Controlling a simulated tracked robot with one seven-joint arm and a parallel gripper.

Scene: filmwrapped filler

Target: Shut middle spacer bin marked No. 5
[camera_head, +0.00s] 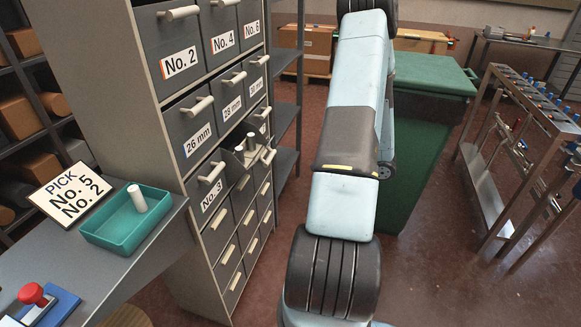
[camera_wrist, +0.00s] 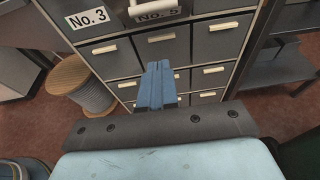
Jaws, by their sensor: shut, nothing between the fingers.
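The No. 5 bin (camera_head: 245,163) is the middle bin of its row in the grey cabinet. It is pulled out, with pale spacers showing inside. In the wrist view its No. 5 label (camera_wrist: 158,17) is at the top edge, partly covered by its pale handle (camera_wrist: 152,8). My gripper (camera_wrist: 158,66) shows in the wrist view with its blue fingers together and empty. The fingertips appear just below the No. 5 label, in front of the lower drawers; I cannot tell how far from the bin. In the head view the gripper is not seen, only my arm.
The No. 3 bin (camera_head: 208,192) is beside it at left. A teal tray (camera_head: 110,232) with one pale spacer and a card (camera_head: 68,194) reading "PICK No. 5 No. 2" are on the bench. A cable spool (camera_wrist: 82,86) stands left of the cabinet.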

